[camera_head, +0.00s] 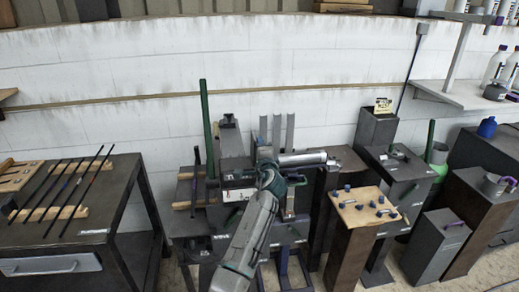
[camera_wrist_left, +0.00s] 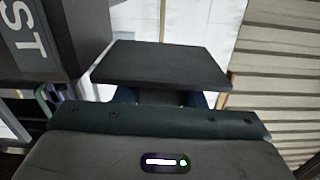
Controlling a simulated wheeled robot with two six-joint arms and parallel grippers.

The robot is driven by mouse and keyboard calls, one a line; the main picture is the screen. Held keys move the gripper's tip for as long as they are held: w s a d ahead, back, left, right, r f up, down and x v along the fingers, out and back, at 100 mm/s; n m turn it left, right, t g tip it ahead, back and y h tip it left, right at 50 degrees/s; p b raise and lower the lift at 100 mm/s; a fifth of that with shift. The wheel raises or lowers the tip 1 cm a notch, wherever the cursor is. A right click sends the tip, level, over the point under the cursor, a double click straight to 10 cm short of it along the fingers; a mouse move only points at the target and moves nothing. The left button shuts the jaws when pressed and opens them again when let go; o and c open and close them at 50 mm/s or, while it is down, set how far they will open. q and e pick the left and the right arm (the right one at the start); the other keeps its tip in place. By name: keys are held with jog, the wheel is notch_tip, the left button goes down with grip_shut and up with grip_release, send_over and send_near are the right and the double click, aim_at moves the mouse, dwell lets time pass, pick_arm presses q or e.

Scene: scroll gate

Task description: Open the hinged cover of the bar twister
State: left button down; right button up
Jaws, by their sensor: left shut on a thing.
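The bar twister (camera_head: 231,141) appears to be the grey machine at the centre of the head view, partly hidden by my arm. My left gripper (camera_head: 266,163) is at its front; its fingertips are hard to make out there. In the left wrist view, a flat dark plate (camera_wrist_left: 160,62), which looks like part of the hinged cover, lies just ahead of my left gripper (camera_wrist_left: 162,97). The fingers are shut on a dark piece beneath the plate. How far the cover stands open cannot be told. My right gripper is not in view.
A dark block with white letters "ST" (camera_wrist_left: 35,35) is close at the left in the wrist view. A table with long dark bars (camera_head: 65,190) stands at the left. A wooden-topped stand with blue-ended pieces (camera_head: 352,215) and several dark pedestals are at the right.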

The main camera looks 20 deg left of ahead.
pick_arm(q)
jog(key=shift+f, duration=0.1)
jog(key=c, duration=0.9)
grip_release()
jog(key=b+v, duration=0.3)
jog(key=v, duration=0.7)
jog(key=shift+s+d, duration=0.2)
jog(key=shift+s, duration=0.15)
